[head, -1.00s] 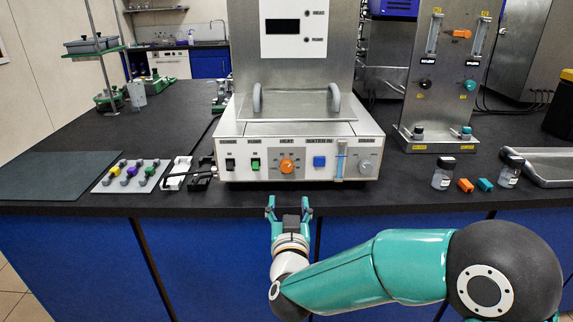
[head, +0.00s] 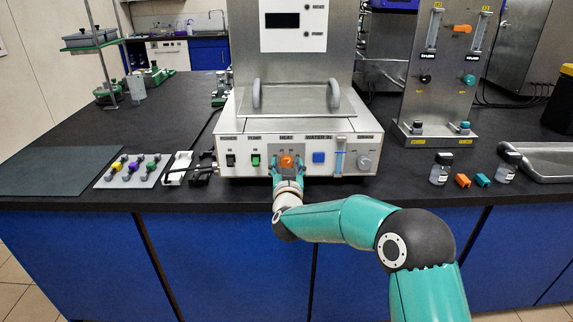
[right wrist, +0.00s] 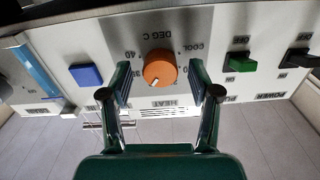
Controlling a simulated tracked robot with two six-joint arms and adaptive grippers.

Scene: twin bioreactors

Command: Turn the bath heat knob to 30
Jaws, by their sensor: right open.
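The orange heat knob (head: 287,161) is on the front panel of the white bath unit (head: 232,142), under the label HEAT. In the right wrist view the knob (right wrist: 160,68) appears upside down with its scale, and a small white mark shows at its lower edge, toward the HEAT label. My right gripper (head: 288,163) is open, with one finger on each side of the knob. In the right wrist view gaps show between the knob and the fingers of my gripper (right wrist: 160,88). My left gripper is not in view.
On the panel, a green switch (head: 256,160) is left of the knob and a blue square button (head: 319,158) is right of it. A flow tube (head: 339,161) and a grey knob (head: 365,163) are further right. Small bottles and orange and teal blocks stand on the right bench.

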